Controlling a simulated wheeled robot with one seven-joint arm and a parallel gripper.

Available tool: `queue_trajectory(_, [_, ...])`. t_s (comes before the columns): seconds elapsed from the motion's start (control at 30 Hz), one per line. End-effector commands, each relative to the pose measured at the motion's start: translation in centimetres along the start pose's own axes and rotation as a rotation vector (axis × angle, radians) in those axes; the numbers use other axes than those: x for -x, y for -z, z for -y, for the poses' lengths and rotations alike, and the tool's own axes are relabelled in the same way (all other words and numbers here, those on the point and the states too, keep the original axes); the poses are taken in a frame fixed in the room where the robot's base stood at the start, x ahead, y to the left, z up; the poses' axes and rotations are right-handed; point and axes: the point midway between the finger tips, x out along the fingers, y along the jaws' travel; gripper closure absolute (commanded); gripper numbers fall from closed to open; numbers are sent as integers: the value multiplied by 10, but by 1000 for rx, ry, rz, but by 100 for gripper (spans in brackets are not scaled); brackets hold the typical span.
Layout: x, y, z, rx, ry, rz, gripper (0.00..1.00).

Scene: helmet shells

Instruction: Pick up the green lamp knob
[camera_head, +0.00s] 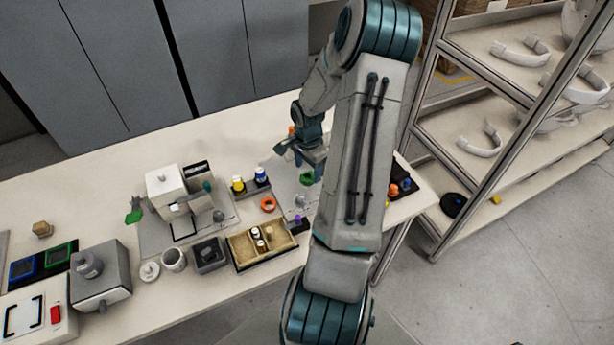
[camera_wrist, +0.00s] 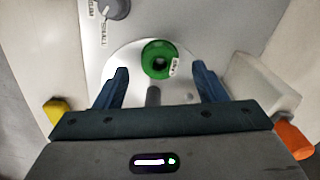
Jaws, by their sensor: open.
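The green lamp knob (camera_wrist: 152,50) is a round green piece with a dark centre and a small white label on its right side. In the wrist view it sits on a pale round disc (camera_wrist: 118,62). A green ring-shaped piece (camera_head: 306,179), likely the same knob, shows on the table just below my gripper in the head view. My gripper (camera_wrist: 160,76) is open and empty. In the wrist view its two blue fingers stand left and right of the knob, apart from it, with the knob slightly beyond the fingertips. My arm hides part of the table in the head view.
A grey dial (camera_wrist: 117,8) with a "SMALL" label lies beyond the knob. A white block (camera_wrist: 262,85) stands close to the right finger. A yellow piece (camera_wrist: 57,110) and an orange piece (camera_wrist: 294,140) flank the gripper. A sectioned tray (camera_head: 240,262) stands further left.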

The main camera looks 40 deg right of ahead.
Motion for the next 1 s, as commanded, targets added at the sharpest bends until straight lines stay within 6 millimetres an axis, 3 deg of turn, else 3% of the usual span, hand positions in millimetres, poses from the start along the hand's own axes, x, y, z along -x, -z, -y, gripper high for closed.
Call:
queue_trajectory(0.2, [-21, 0, 0, 2, 0, 0, 36])
queue_trajectory(0.47, [-24, 0, 0, 0, 0, -1, 36])
queue_trajectory(0.5, [-24, 0, 0, 0, 0, -1, 39])
queue_trajectory(0.67, [-24, 0, 0, 0, 0, -1, 83])
queue_trajectory(1.0, [-21, 1, 0, 0, 1, -2, 84])
